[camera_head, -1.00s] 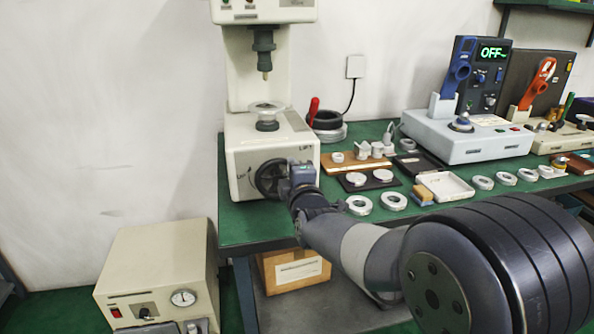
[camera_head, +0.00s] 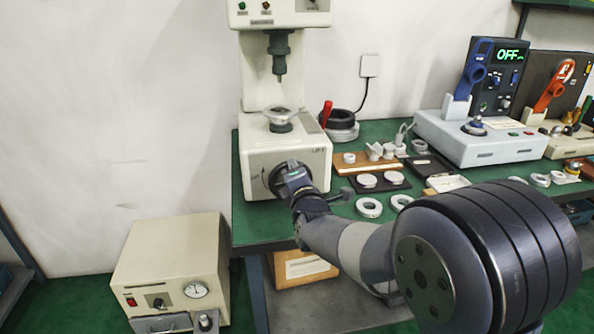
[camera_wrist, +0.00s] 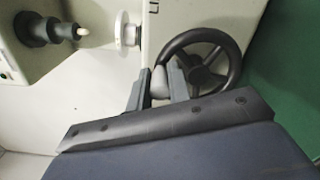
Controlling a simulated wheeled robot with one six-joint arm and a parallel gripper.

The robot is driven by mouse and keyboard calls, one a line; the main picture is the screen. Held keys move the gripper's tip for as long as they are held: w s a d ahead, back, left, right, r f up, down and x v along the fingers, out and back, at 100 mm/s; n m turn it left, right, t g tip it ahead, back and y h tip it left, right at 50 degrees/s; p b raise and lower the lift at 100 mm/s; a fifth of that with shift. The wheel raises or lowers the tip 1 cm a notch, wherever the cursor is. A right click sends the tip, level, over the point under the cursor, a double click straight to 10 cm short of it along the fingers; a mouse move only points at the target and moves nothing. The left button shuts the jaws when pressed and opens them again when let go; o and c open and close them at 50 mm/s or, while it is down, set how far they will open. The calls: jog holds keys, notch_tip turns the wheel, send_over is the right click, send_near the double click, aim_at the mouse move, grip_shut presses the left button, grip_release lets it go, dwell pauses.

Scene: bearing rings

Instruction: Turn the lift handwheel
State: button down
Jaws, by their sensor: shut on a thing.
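The black lift handwheel (camera_head: 270,182) is on the front face of a cream press (camera_head: 252,160). In the wrist view the spoked handwheel (camera_wrist: 226,50) shows large, beside the fingers. My gripper (camera_wrist: 158,72) is shut on a grey handle knob (camera_wrist: 159,86) at the wheel's left rim in that view. In the head view my gripper (camera_head: 287,172) covers much of the wheel, and the knob is hidden. Above the wheel, a round plate (camera_head: 282,113) stands on the press under a dark spindle (camera_head: 279,55), with a gap between them.
A green bench (camera_head: 262,226) carries several rings and dark trays right of the press. A blue-handled tester (camera_head: 470,140) reads OFF. A red-handled tool (camera_head: 326,112) stands close by the press. A cream gauge box (camera_head: 170,262) sits lower left.

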jog(key=c, duration=1.3)
grip_release()
jog(key=shift+s, duration=0.1)
jog(key=v, duration=1)
jog(key=shift+s, duration=0.3)
jog(key=shift+w, duration=0.1)
jog(key=x, duration=1)
jog(key=shift+w, duration=0.35)
jog(key=shift+s, duration=0.1)
